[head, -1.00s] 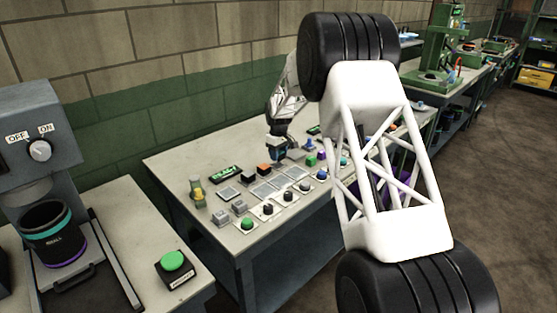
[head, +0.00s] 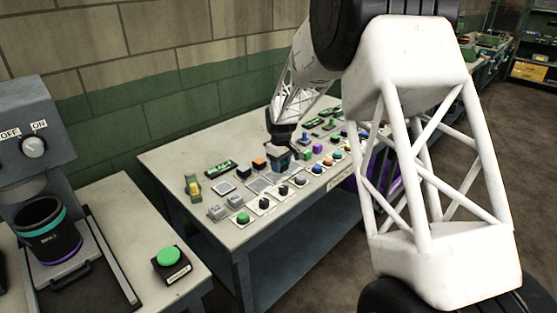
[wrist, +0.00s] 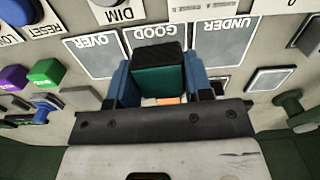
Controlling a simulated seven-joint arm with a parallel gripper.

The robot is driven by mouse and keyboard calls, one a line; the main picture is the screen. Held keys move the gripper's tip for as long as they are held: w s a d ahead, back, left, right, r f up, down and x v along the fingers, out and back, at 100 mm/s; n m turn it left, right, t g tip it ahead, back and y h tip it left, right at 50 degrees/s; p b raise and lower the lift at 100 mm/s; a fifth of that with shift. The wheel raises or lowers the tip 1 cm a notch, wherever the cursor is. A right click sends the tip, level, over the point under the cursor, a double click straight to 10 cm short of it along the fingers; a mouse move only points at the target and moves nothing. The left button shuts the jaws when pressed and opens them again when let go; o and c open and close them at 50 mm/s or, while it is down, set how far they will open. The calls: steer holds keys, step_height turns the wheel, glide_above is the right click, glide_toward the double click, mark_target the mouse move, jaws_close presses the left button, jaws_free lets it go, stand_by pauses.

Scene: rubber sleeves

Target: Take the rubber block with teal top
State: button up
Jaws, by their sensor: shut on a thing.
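The rubber block with the teal top (wrist: 158,80) is between the blue fingers of my gripper (wrist: 158,66) in the wrist view. It shows one teal face and one black face. My gripper is shut on it, with a finger against each side. The block is over the GOOD plate (wrist: 158,33); I cannot tell whether it touches the plate. In the head view my gripper (head: 281,160) is low over the middle of the bench, and the block cannot be made out clearly there.
The OVER plate (wrist: 95,55) and UNDER plate (wrist: 223,43) flank the GOOD plate. On the bench (head: 185,157), an orange-topped block (head: 260,163) stands left of my gripper. Several knobs and buttons, one green (head: 243,217), line the front. A machine with a cup (head: 47,232) stands left.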

steer(key=shift+s+d+r, duration=0.1)
steer(key=shift+s+d, duration=0.05)
steer(key=shift+s, duration=0.5)
steer(key=shift+s+d, duration=0.1)
steer(key=shift+s, duration=0.5)
steer(key=shift+a, duration=0.1)
